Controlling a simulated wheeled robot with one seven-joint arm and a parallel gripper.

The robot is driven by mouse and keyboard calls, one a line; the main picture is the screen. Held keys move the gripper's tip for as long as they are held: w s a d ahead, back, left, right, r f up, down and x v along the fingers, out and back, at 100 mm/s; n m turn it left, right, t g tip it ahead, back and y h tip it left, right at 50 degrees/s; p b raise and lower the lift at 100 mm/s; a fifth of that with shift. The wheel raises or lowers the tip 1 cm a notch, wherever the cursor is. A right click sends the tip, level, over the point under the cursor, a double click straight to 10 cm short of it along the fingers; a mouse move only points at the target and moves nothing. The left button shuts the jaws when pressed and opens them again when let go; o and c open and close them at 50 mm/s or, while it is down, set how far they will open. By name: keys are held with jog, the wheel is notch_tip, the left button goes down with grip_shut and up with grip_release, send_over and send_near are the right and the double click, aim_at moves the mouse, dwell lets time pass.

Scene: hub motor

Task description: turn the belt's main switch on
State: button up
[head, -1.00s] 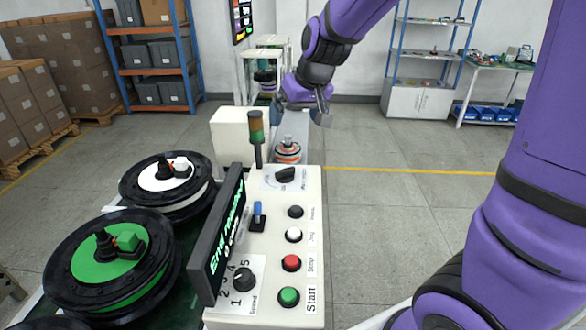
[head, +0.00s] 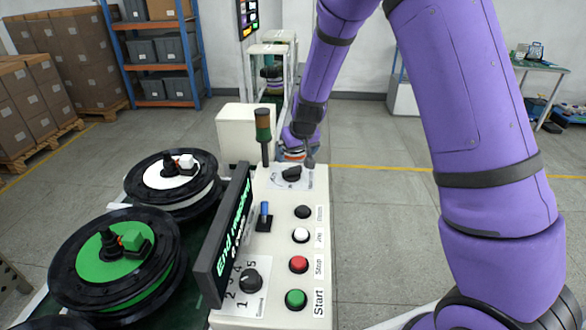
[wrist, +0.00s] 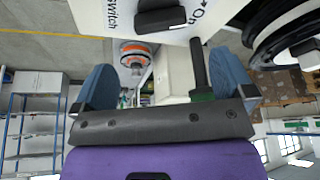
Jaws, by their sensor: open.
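The main switch (head: 291,173) is a black rotary knob on a white plate at the far end of the white control panel (head: 284,247). In the wrist view the knob (wrist: 160,18) shows at the top edge, with "switch" printed on one side and "On" on the other. The knob's full pointing angle is hard to read. My gripper (head: 308,158) is just beyond and above the knob in the head view, mostly hidden behind my own arm.
A signal lamp (head: 263,135) on a post stands close to the left of the switch. The tilted display (head: 232,235), blue toggle (head: 265,213) and several push buttons are nearer. An orange-and-white part (wrist: 136,55) lies beyond the panel.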

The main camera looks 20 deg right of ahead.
aim_at(292, 168)
jog(key=x, duration=0.9)
jog(key=shift+c, duration=0.2)
jog(key=c, duration=0.8)
jog(key=shift+a, duration=0.1)
jog(key=shift+c, duration=0.2)
jog(key=shift+m, duration=0.4)
jog(key=shift+f+m+h, duration=0.1)
jog(key=shift+m+h, duration=0.4)
jog(key=shift+m, duration=0.4)
jog(key=shift+m+h, duration=0.6)
jog(key=shift+m, duration=0.9)
